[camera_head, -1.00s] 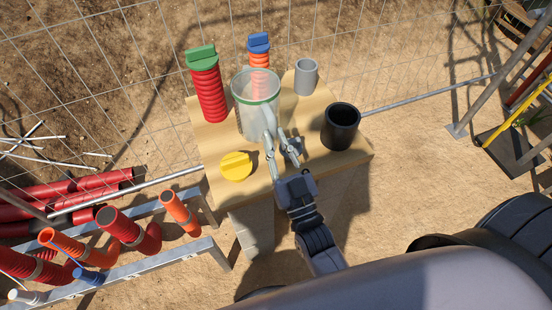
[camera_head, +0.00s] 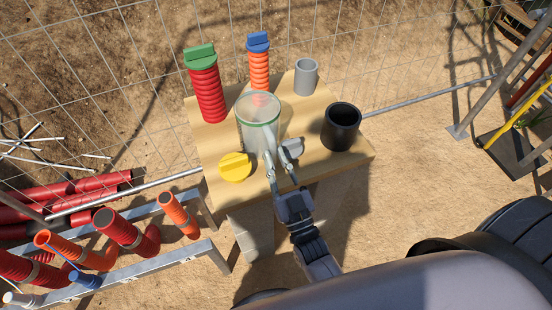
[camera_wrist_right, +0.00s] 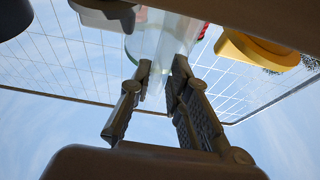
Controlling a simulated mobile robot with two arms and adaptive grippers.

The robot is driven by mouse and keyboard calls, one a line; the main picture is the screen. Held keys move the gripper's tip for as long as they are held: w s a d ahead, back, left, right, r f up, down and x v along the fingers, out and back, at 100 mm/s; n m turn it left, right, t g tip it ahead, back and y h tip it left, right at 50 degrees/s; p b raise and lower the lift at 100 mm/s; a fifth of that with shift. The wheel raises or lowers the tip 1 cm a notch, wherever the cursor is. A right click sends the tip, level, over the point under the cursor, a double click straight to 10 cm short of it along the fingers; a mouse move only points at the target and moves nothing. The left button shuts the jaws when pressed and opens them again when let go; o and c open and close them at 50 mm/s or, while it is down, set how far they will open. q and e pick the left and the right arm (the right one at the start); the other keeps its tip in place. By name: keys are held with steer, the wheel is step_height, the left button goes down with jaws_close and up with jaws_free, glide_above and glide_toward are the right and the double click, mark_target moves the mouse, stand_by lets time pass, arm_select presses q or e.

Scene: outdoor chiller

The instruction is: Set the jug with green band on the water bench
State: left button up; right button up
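The clear jug with a green band (camera_head: 257,124) is upright over the middle of the wooden water bench (camera_head: 318,163). Its base is low over the top; I cannot tell whether it touches. My right gripper (camera_head: 275,160) is at the jug's near side, with its fingers closed in on the handle. In the right wrist view the fingertips (camera_wrist_right: 160,68) stand either side of a clear strip, with the jug (camera_wrist_right: 172,35) just beyond. The fingers partly hide the handle. My left gripper is not in view.
On the bench stand a red hose with a green cap (camera_head: 208,92), an orange hose with a blue cap (camera_head: 259,68), a grey cup (camera_head: 306,78), a black cup (camera_head: 341,127), a yellow cap (camera_head: 235,167) and a small grey piece (camera_head: 292,149) close to my fingers. A wire fence runs behind.

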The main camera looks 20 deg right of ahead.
steer(key=o, duration=0.4)
